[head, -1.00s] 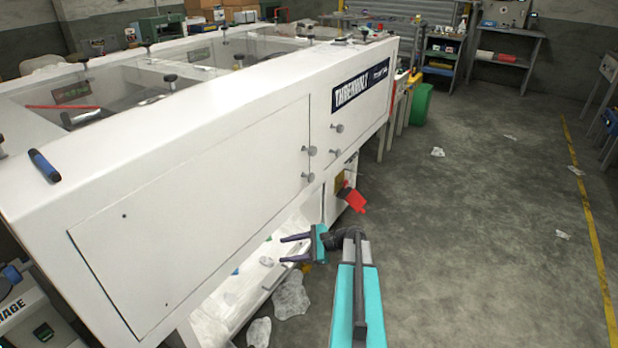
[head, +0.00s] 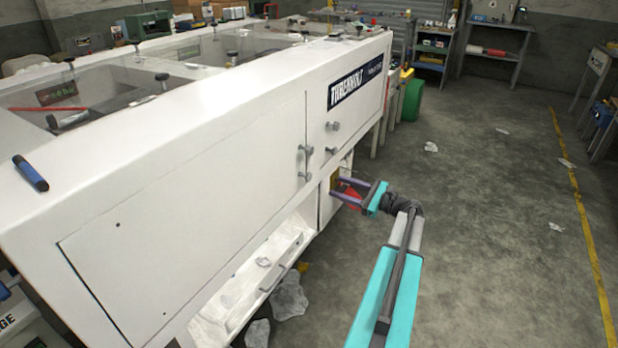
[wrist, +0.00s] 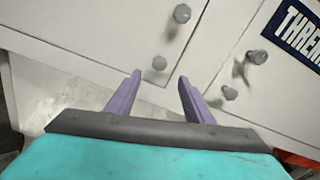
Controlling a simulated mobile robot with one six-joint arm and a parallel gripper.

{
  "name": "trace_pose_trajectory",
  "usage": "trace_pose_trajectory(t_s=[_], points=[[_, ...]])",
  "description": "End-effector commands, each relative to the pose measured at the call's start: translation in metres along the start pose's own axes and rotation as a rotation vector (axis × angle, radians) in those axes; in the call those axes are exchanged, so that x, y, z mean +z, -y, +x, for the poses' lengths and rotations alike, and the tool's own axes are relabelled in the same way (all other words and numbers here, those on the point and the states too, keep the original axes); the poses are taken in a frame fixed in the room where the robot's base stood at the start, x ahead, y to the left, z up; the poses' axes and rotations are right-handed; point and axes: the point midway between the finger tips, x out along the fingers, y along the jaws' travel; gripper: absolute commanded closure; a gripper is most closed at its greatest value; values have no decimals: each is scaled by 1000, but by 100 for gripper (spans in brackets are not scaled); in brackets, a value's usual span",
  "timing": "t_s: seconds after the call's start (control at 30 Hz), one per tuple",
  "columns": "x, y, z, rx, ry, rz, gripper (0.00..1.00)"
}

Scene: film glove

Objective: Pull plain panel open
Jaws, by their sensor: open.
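The plain panel (head: 200,220) is a large white door on the front of a white machine, flush with the face around it. Two grey knobs, an upper one (head: 305,151) and a lower one (head: 305,176), sit by its right edge. My gripper (head: 333,186) is open and empty, right of and below these knobs in the head view. In the wrist view, its purple fingers (wrist: 159,77) point at the machine face. The lower knob (wrist: 159,62) appears just beyond the gap between the fingertips; the upper knob (wrist: 182,13) is farther up. I see no contact.
Right of the plain panel is a labelled panel (head: 355,95) with two similar knobs (head: 333,126). A red object (head: 352,198) is partly behind my fingers. Below is an open shelf (head: 245,290). Crumpled pale scraps (head: 290,296) lie on the floor. The floor to the right is mostly clear.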

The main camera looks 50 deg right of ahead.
Motion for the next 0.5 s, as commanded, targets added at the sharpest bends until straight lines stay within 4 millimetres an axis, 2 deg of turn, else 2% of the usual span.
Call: trace_pose_trajectory(t_s=[0.27,0.5], points=[[0,0,6,0,-1,-1,53],[0,0,30,1,-1,-1,53]])
